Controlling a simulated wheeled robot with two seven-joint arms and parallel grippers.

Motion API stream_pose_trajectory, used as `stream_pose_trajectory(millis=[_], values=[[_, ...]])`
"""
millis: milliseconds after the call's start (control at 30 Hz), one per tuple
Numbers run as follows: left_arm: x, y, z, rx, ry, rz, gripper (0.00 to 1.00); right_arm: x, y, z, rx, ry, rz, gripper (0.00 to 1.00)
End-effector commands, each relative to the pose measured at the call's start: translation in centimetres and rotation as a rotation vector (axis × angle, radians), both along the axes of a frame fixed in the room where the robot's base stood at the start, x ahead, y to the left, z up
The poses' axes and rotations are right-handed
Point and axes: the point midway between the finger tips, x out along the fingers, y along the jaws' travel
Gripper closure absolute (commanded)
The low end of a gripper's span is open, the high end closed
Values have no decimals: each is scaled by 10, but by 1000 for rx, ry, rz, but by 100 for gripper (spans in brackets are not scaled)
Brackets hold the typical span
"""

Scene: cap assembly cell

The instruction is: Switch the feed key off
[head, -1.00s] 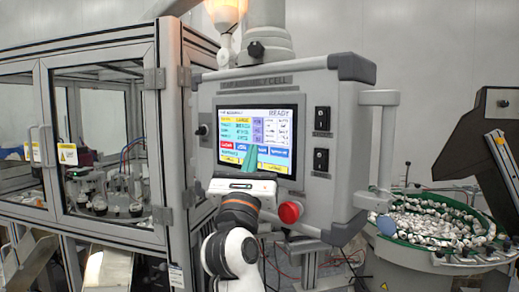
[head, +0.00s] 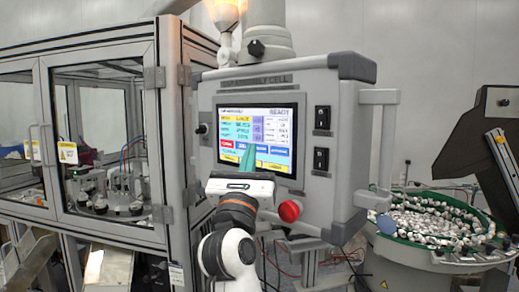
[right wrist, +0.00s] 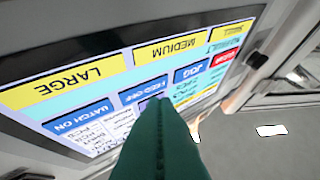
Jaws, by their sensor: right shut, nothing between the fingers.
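The control panel's touchscreen (head: 275,125) is lit and reads READY at its top right. In the right wrist view the screen appears upside down, with a blue feed key (right wrist: 138,91) between the blue JOG key (right wrist: 190,73) and another blue key (right wrist: 77,113). The end of the feed key's label is hard to read. My right gripper (head: 249,153) is shut and empty, its green fingers pointing at the screen. In the wrist view the fingertips (right wrist: 155,103) overlap the feed key's edge. I cannot tell whether they touch the glass. My left gripper is out of view.
A red stop button (head: 290,211) sits on the panel below the screen, right of my arm. Two black switches (head: 321,118) are right of the screen. A glazed machine cell (head: 100,130) stands left, and a bowl feeder of caps (head: 435,225) stands right.

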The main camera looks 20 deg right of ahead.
Motion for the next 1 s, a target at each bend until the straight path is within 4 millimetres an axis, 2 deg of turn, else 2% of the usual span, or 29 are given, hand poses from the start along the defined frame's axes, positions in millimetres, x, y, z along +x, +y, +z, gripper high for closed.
stream_pose_trajectory(millis=[400, 833, 1000], values=[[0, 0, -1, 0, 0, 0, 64, -3, 5, 0, 0, 0, 1, 100], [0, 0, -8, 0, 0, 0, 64, -22, 42, -1, 3, 1, 4, 100], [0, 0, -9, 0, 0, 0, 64, -25, 49, -2, 2, 5, 6, 100]])
